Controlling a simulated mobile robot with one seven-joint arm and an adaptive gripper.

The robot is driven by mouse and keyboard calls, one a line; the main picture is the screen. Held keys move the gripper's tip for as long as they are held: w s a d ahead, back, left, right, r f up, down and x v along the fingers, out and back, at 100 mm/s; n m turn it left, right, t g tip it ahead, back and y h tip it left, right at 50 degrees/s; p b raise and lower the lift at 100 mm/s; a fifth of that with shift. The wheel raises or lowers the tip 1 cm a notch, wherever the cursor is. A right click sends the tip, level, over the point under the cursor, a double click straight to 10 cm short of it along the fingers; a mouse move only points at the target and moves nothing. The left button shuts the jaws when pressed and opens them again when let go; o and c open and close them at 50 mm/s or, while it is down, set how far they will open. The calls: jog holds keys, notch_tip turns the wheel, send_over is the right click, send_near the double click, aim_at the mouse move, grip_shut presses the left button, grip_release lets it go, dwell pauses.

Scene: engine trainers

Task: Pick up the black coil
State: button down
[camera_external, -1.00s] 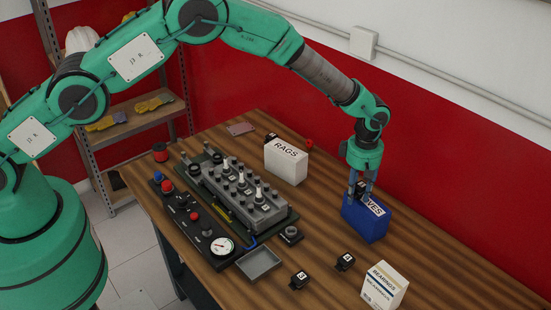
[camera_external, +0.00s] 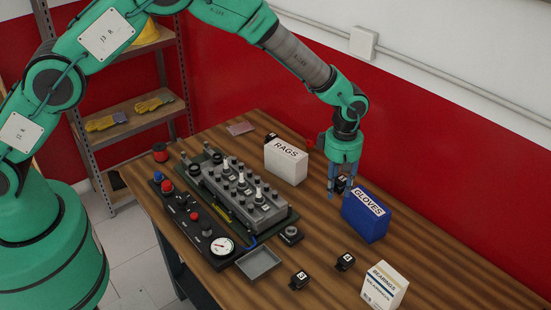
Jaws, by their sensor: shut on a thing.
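My gripper (camera_external: 337,193) points down over the right part of the table, just left of the blue GLOVES box (camera_external: 364,218). It is shut on a small black coil (camera_external: 342,181) with a white label, held between the fingers and partly hidden by them. Other black coils with white number labels sit on the table: one (camera_external: 299,281) near the front, one (camera_external: 345,262) to its right, and one (camera_external: 270,137) mostly hidden behind the white RAGS box (camera_external: 286,162).
An engine head (camera_external: 240,197) on a dark base and a control panel (camera_external: 196,219) with a gauge fill the table's middle left. A grey tray (camera_external: 258,263) and a BEARINGS box (camera_external: 384,287) are at the front. Bare wood (camera_external: 440,285) lies at the right.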

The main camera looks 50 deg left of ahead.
jog(key=s+a, duration=0.3)
jog(key=s, duration=0.5)
jog(key=shift+s+a+r+b, duration=0.15)
jog(key=shift+a+r+b, duration=0.15)
jog(key=shift+r+b, duration=0.15)
dwell(0.3)
jog(key=d+p, duration=0.1)
jog(key=s+d+p, duration=0.1)
jog(key=p, duration=0.1)
jog(key=shift+d+r, duration=0.1)
jog(key=shift+d, duration=0.1)
jog(key=shift+w, duration=0.15)
dwell(0.4)
jog(key=w+d+p, duration=0.1)
jog(key=w+d, duration=0.2)
jog(key=w, duration=0.4)
jog(key=w+d+f+p, duration=0.1)
jog(key=w+d+p, duration=0.1)
jog(key=w, duration=0.5)
jog(key=shift+d+f, duration=0.25)
jog(key=shift+d, duration=0.65)
jog(key=shift+w, duration=0.1)
